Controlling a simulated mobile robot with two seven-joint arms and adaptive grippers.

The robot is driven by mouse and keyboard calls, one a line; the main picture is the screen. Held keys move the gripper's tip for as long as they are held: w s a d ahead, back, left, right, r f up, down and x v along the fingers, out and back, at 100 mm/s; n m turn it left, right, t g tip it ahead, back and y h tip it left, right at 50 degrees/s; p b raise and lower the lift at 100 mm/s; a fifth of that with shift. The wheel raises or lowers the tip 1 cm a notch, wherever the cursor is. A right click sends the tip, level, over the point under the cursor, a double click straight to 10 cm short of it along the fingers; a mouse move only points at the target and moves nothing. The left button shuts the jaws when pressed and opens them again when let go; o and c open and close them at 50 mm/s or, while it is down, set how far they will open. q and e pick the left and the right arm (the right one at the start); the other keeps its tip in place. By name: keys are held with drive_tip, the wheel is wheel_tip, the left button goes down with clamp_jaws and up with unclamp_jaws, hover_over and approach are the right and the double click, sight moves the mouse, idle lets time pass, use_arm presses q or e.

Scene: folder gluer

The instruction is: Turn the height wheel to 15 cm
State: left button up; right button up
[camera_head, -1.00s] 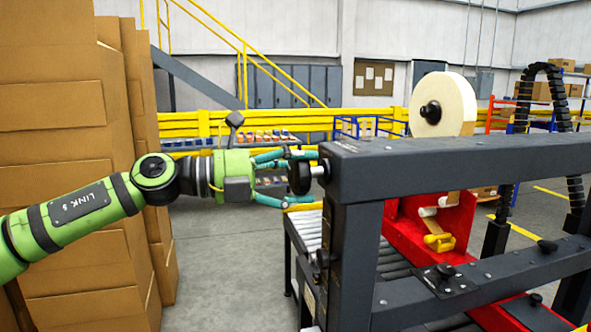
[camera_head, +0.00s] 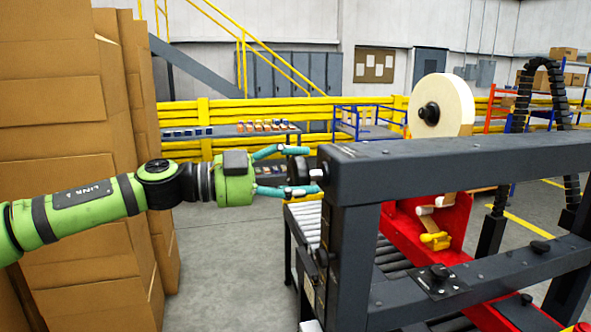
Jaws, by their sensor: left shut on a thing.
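The height wheel (camera_head: 298,171) is a small black round knob on a short metal shaft at the left end of the machine's dark grey top beam (camera_head: 450,160). My left gripper (camera_head: 286,171), green with teal fingers, reaches it from the left. Its fingers lie above and below the wheel and are shut on it. The black wrist parts stand level with the shaft. No readable height scale shows in this view. My right gripper is not in view.
Tall stacks of flat cardboard (camera_head: 60,180) stand close behind my left arm. A roller conveyor (camera_head: 308,222) runs below the beam. A large tape roll (camera_head: 441,105) and a red tape head (camera_head: 440,235) sit on the machine. Grey floor is clear between the stacks and the conveyor.

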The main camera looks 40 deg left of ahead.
use_arm(q)
drive_tip(key=n+p, duration=0.1)
drive_tip(key=n, duration=0.1)
drive_tip(key=n+p, duration=0.1)
drive_tip(key=n, duration=0.1)
drive_tip(key=shift+a+r+n, duration=0.15)
drive_tip(key=shift+r+n, duration=0.15)
drive_tip(key=shift+r, duration=0.05)
drive_tip(key=n+p, duration=0.2)
drive_tip(key=n, duration=0.1)
drive_tip(key=shift+n+p, duration=0.3)
drive_tip(key=n+p, duration=0.1)
drive_tip(key=n, duration=0.1)
drive_tip(key=n+p, duration=0.3)
drive_tip(key=p, duration=0.1)
drive_tip(key=shift+d+f+n, duration=0.2)
drive_tip(key=shift+f+n, duration=0.1)
drive_tip(key=shift+n, duration=0.1)
drive_tip(key=shift+f+n+p, duration=0.25)
drive_tip(key=shift+n+p, duration=0.4)
drive_tip(key=shift+n, duration=0.15)
drive_tip(key=shift+s, duration=0.1)
drive_tip(key=shift+d+f, duration=0.1)
drive_tip(key=shift+f, duration=0.15)
drive_tip(key=o, duration=1.2)
drive_tip(key=shift+c, duration=0.2)
drive_tip(key=shift+w+d+r, duration=0.1)
drive_tip(key=shift+w, duration=0.1)
drive_tip(key=shift+r, duration=0.1)
